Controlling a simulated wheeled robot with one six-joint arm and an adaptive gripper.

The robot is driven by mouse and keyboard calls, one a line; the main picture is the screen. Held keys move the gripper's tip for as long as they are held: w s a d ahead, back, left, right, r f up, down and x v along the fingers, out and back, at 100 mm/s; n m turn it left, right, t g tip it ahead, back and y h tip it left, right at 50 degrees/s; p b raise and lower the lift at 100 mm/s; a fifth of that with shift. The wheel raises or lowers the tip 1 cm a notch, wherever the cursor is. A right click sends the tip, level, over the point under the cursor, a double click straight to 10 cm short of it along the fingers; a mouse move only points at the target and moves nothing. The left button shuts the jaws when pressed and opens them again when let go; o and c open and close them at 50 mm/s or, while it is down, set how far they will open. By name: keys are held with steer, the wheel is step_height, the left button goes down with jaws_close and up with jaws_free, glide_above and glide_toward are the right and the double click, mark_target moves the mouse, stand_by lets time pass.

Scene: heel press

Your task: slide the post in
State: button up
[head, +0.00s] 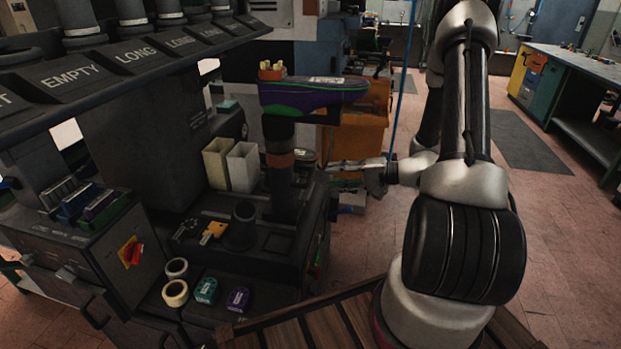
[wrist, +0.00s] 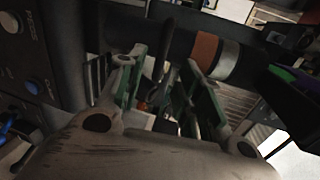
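A dark upright post (head: 283,190) with a copper band stands on the dark press base in the head view. A purple and green shoe-shaped piece (head: 305,95) sits on its top. In the wrist view the post (wrist: 255,62) runs across the top, with its copper and grey bands right of centre. My gripper (head: 331,166) is to the right of the post, its fingers pointing left at it. In the wrist view my gripper (wrist: 163,62) has its fingers apart. A thin dark lever-like part (wrist: 160,65) shows between them, seemingly beyond. Contact with the post cannot be told.
Two cream bins (head: 242,167) stand behind the post. A short dark cylinder (head: 241,226) and a yellow part (head: 213,231) are left of it. Tape rolls (head: 175,293) and green and purple pieces lie in front. A blue cable (head: 401,80) hangs near my arm. Open floor lies right.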

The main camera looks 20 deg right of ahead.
mark_target(310, 175)
steer(key=shift+n, duration=0.4)
steer(key=x, duration=0.7)
steer(key=shift+w+a, duration=0.15)
steer(key=shift+a, duration=0.2)
jaws_close()
